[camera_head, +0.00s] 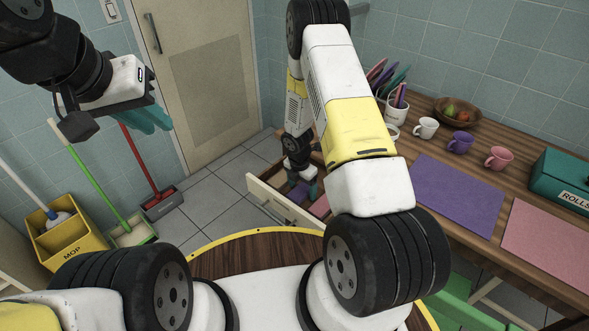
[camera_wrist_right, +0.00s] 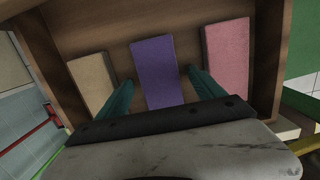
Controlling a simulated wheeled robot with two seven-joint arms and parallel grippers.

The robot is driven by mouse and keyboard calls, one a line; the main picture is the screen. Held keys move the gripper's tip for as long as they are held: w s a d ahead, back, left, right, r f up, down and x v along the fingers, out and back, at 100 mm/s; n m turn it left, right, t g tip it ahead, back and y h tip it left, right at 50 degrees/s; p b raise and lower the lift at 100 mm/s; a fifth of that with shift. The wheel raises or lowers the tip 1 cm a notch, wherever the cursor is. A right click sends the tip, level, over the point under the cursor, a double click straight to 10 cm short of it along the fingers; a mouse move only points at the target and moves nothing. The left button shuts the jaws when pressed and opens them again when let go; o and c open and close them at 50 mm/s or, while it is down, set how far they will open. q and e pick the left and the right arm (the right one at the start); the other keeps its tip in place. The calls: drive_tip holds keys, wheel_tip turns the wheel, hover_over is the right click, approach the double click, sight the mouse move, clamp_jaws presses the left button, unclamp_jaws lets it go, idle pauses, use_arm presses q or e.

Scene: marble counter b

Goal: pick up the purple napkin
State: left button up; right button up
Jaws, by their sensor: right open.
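The purple napkin (camera_wrist_right: 155,70) lies flat in an open wooden drawer (camera_wrist_right: 110,27), between a beige napkin (camera_wrist_right: 92,80) and a pink napkin (camera_wrist_right: 227,57). My right gripper (camera_wrist_right: 164,90) is open, with one teal finger on each side of the purple napkin's near part. The fingers look apart from the napkin; their height above it is hard to judge. In the head view the right gripper reaches down into the drawer (camera_head: 266,203), and my arm hides part of it. My left gripper (camera_head: 148,118) hangs in the air at upper left, its finger gap unclear.
The counter at right holds a purple placemat (camera_head: 458,195), a pink placemat (camera_head: 550,243), mugs (camera_head: 460,142), a fruit bowl (camera_head: 457,112) and a teal rolls box (camera_head: 562,180). A yellow mop bucket (camera_head: 75,243) and brooms stand at left. The drawer walls surround the right gripper.

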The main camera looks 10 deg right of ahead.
drive_tip(key=c, duration=1.4)
